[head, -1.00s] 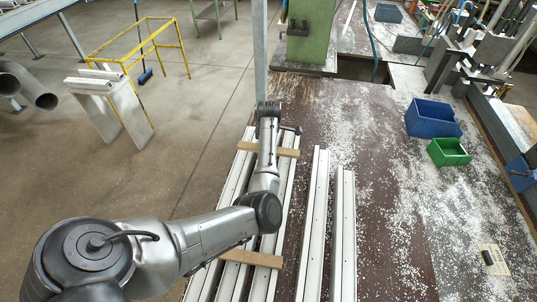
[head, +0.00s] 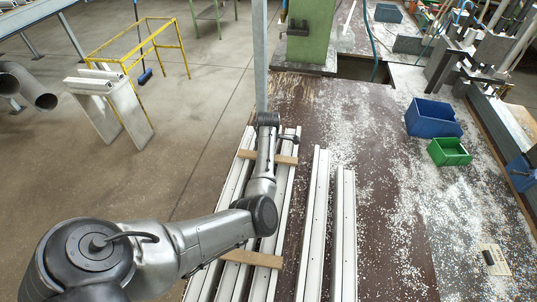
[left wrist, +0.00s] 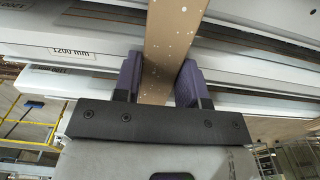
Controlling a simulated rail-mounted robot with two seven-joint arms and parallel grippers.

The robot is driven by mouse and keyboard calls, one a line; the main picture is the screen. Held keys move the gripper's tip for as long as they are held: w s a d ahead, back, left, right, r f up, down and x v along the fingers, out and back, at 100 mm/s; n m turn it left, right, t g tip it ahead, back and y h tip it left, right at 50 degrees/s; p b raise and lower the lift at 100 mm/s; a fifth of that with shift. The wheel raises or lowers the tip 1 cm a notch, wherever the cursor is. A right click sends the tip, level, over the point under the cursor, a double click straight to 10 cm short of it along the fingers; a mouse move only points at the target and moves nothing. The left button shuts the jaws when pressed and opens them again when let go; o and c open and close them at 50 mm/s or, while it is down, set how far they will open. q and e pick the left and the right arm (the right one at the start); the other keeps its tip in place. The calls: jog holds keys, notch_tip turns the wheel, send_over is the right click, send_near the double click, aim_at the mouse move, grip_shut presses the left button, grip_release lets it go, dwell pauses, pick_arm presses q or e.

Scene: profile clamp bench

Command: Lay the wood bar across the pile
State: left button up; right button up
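The wood bar (head: 286,160) lies crosswise over the pile of long white profiles (head: 234,187), near its far end; my arm hides its middle. In the left wrist view the bar (left wrist: 168,35) runs between the two purple fingers of my left gripper (left wrist: 160,72), which appear closed on its edges. In the head view my wrist hides those fingers. I cannot tell whether the bar touches the profiles or hangs just above them. A second wood bar (head: 252,258) lies across the pile nearer to me. My right gripper is not in view.
Two separate white profiles (head: 317,215) lie to the right of the pile on the dark, chip-strewn bench. A blue bin (head: 433,118) and a green bin (head: 449,152) stand farther right. A grey post (head: 260,55) rises just beyond the pile's far end.

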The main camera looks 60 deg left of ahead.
pick_arm(q)
jog(key=o, duration=0.4)
jog(key=shift+r, duration=0.15)
notch_tip(320, 180, up, 12)
jog(key=p, duration=0.1)
jog(key=shift+r, duration=0.15)
dwell(0.5)
